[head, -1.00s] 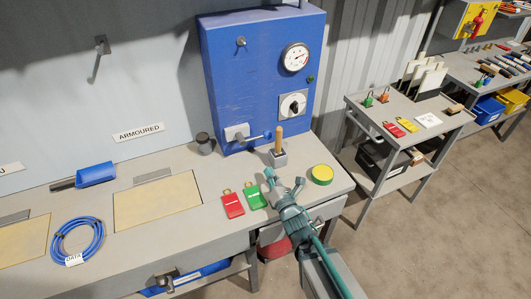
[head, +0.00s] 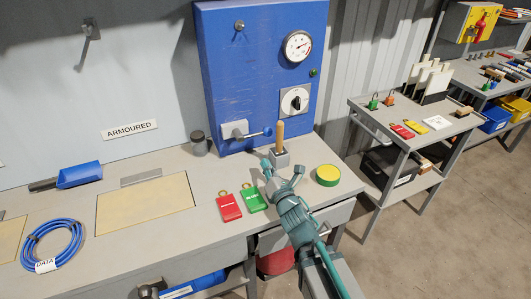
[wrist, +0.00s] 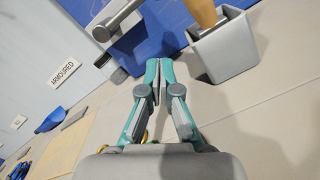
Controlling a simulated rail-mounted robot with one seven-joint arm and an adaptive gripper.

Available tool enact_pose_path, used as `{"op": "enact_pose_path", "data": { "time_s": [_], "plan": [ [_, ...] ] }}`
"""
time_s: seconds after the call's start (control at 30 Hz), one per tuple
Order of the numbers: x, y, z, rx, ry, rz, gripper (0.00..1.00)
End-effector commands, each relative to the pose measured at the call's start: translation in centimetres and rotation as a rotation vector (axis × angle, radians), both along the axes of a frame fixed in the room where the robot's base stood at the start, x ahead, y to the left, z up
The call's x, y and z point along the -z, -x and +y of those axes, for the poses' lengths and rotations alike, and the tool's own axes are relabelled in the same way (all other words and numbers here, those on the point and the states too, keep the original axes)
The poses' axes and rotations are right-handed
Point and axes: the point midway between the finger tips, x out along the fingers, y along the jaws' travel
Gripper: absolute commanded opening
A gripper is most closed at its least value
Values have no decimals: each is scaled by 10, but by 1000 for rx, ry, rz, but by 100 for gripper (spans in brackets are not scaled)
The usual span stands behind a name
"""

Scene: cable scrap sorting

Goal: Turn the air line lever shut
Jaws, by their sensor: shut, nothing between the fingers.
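The air line lever (head: 254,134) is a grey bar with a dark blue end. It sticks out to the right, roughly level, from a pale valve block (head: 234,130) low on the blue cabinet (head: 255,70). Part of the lever shows at the top left of the wrist view (wrist: 122,16). My gripper (head: 279,172) is over the bench in front of the cabinet, nearer the camera than the lever and apart from it. In the wrist view its teal fingertips (wrist: 159,68) are together and empty, pointing toward the cabinet's foot.
A grey holder (head: 280,160) with an upright wooden handle (head: 280,134) stands close ahead of my gripper, right of the lever. Red (head: 229,207) and green (head: 253,198) tags lie to the left, a yellow-green disc (head: 327,175) to the right. A dark jar (head: 199,142) stands left of the cabinet.

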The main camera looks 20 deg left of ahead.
Motion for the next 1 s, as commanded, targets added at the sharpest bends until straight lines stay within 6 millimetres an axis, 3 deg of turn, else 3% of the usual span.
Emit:
{"op": "enact_pose_path", "data": {
  "time_s": [0.03, 0.27, 0.33, 0.5, 1.0],
  "plan": [
    [-2, -14, 11, -1, 1, 1, 0],
    [-4, -49, 41, -1, 1, 1, 0],
    [-18, -50, 34, 1, 2, -1, 0],
    [-30, -58, 29, 0, 2, -1, 0],
    [-35, -63, 25, -1, 1, 1, 0]
  ]
}}
